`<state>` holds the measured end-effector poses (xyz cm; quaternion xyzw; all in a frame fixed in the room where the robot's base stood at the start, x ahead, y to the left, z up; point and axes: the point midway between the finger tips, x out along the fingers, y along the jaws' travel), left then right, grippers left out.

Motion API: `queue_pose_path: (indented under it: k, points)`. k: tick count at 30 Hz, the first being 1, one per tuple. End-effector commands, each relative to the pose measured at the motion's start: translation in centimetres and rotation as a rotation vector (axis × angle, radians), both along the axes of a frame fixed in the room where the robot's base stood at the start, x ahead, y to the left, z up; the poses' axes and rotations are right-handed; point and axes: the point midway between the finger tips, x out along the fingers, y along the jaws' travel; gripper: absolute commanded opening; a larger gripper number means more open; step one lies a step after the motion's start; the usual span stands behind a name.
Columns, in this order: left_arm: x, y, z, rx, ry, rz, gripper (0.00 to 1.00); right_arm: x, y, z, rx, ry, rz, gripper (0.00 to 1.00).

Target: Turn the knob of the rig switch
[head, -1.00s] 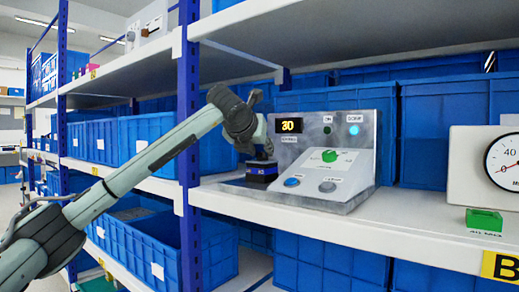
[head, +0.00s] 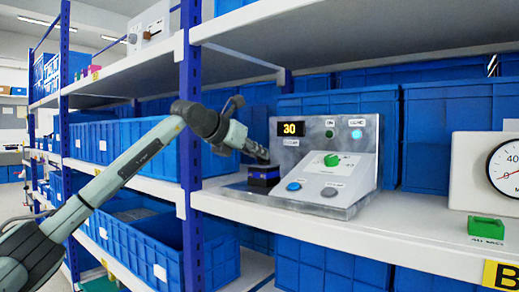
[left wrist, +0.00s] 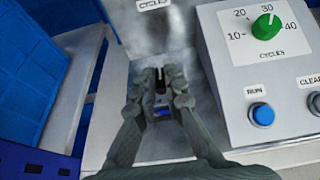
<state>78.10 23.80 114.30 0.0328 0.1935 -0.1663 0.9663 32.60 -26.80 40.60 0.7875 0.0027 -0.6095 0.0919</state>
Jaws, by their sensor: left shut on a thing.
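The panel carries a green knob (head: 331,160), also seen in the wrist view (left wrist: 266,26) on a CYCLES dial. The display (head: 291,129) reads 30. My right gripper is not in view.
A blue button (head: 293,187) and a grey button (head: 329,192) sit below the green knob. A white gauge box (head: 470,170) and green block (head: 487,227) stand to the right. Blue bins (head: 428,130) fill the back; a blue post (head: 190,110) stands close left.

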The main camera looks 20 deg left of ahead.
Motion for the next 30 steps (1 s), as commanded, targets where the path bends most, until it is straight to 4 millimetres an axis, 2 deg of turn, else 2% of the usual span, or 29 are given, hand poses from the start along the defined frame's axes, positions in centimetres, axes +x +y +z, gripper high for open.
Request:
queue_pose_path:
  k: [9,10,15,25,30]
  points:
    - [0.0,0.0,0.0,0.000,-0.003,-0.009,0.00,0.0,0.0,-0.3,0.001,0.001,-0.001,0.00]
    - [0.0,0.0,0.0,0.000,-0.003,-0.009,0.13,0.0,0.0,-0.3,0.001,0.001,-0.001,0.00]
    - [0.0,0.0,0.0,0.000,-0.003,-0.009,0.31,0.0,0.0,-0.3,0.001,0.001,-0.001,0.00]
    - [-0.3,0.2,0.2,0.001,-0.003,-0.008,0.31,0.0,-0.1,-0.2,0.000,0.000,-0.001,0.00]
    - [-2.4,1.0,1.1,0.001,-0.006,-0.007,0.31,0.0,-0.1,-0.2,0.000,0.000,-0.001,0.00]
